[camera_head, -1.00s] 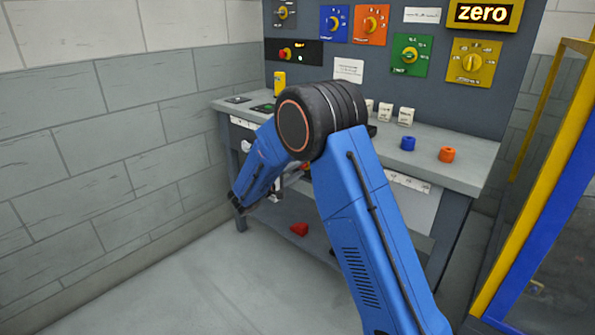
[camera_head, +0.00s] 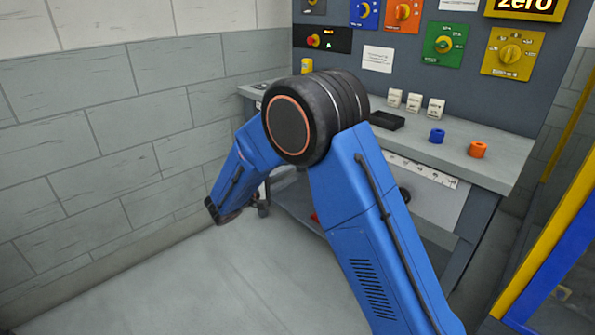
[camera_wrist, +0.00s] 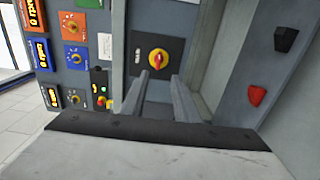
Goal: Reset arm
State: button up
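My blue arm is bent at a large black joint in the head view, in front of the workbench. My gripper (camera_wrist: 159,76) shows in the wrist view as two grey fingers standing apart, with nothing visible between them. Beyond the fingertips is a red knob on a yellow disc (camera_wrist: 158,59), set in a dark panel. In the head view my gripper is mostly hidden behind the arm.
The workbench (camera_head: 505,155) carries a blue ring (camera_head: 437,136), an orange ring (camera_head: 478,149), a black tray (camera_head: 387,120) and white blocks (camera_head: 414,102). A red wedge (camera_wrist: 257,95) and black block (camera_wrist: 286,39) lie at right in the wrist view. A yellow-blue frame (camera_head: 545,240) stands at right; floor at front left is clear.

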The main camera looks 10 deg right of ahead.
jog(key=shift+s+a, duration=0.3)
jog(key=shift+a, duration=0.05)
jog(key=s+d+r+m+g+y, duration=0.2)
jog(key=s+d+r+g, duration=0.15)
jog(key=s+d, duration=0.65)
jog(key=s+d+r+m+g+y, duration=0.25)
jog(key=s+d+g, duration=0.25)
jog(key=s+d, duration=0.55)
jog(key=s+m+t+y, duration=0.2)
jog(key=s+y, duration=0.8)
jog(key=s, duration=1.4)
jog(key=shift+d+f+m+t, duration=0.35)
jog(key=shift+d, duration=0.1)
dwell(0.3)
